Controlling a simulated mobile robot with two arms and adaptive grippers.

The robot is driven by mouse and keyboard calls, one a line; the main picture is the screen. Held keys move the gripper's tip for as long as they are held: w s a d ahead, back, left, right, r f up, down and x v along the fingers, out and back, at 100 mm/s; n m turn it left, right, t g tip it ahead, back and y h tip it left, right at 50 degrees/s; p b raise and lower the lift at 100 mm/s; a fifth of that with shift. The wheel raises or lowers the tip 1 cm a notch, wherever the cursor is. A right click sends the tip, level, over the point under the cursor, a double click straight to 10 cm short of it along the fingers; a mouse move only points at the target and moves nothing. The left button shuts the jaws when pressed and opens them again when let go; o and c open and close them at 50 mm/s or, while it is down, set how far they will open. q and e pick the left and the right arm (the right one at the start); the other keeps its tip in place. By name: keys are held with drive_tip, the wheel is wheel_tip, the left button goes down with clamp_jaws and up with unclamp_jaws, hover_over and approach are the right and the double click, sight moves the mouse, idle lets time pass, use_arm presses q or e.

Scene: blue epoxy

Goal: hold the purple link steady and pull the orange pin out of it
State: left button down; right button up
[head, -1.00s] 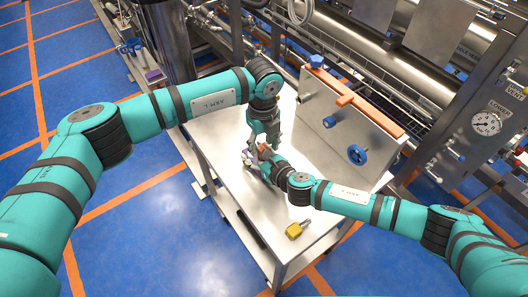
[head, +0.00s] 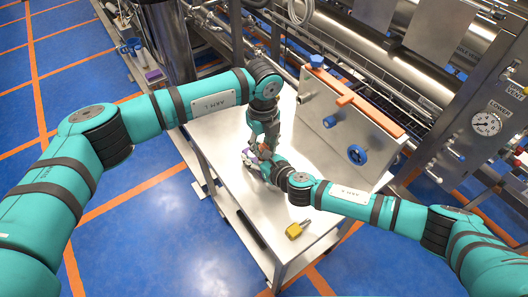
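A small patch of the purple link (head: 246,153) shows on the white table at the meeting point of my two grippers, mostly hidden by them. A small orange spot, likely the orange pin (head: 262,147), shows beside it. My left gripper (head: 256,149) points down from above, with its fingertips close to the link and pin. My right gripper (head: 254,161) reaches in low from the right, its fingers beside the purple link. The fingers are too small and overlapped to tell whether either is shut on something.
A steel panel (head: 318,112) with an orange top edge and blue knobs stands at the back right of the white table (head: 222,130). A yellow object (head: 297,230) lies near the front edge. The table's left part is clear.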

sight(263, 147)
use_arm(q)
drive_tip(key=shift+r, duration=0.2)
drive_tip(key=shift+r, duration=0.5)
drive_tip(key=shift+r, duration=0.1)
drive_tip(key=shift+r, duration=2.2)
use_arm(e)
drive_tip(key=o, duration=1.4)
drive_tip(key=v, duration=1.2)
drive_tip(key=shift+f, duration=0.1)
